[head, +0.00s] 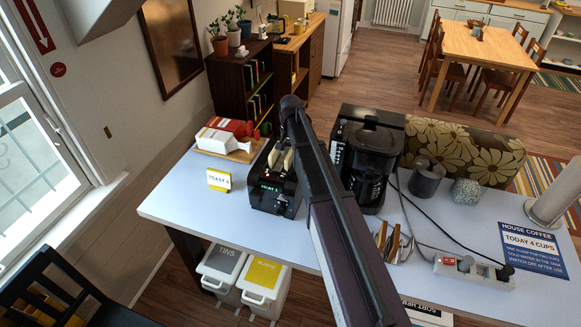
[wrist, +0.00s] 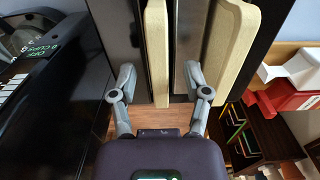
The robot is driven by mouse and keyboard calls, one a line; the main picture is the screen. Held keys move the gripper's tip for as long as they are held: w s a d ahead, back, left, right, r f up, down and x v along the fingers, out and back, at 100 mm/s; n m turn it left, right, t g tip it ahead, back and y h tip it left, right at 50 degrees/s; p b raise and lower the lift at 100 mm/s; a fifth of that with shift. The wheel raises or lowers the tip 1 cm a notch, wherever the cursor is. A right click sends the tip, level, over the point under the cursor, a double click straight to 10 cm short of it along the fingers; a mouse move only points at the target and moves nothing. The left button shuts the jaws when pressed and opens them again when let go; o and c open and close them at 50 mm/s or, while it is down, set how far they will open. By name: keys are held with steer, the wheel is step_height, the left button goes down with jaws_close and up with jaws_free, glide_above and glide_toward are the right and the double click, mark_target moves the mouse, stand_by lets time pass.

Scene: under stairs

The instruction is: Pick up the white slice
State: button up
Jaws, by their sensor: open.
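A black toaster (head: 272,188) stands on the pale table, its green display seeming to read "WAIT 1". Two pale bread slices stand upright in its slots. In the wrist view, one slice (wrist: 157,45) is left of the metal divider and the other (wrist: 229,45) is to its right. Both look pale cream, so I cannot tell which is the white slice. My gripper (wrist: 159,72) is open and empty, one finger on each side of the left slice, with the right finger over the divider. Contact cannot be told. In the head view my arm hides the gripper.
A black coffee maker (head: 370,155) stands close to the toaster's right. A yellow card (head: 219,181) is in front left, and a board (head: 222,152) with red and white packages is behind left. A power strip (head: 474,270) and cables lie at right.

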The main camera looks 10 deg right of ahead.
steer(key=shift+f+b, duration=0.3)
steer(key=shift+f, duration=0.2)
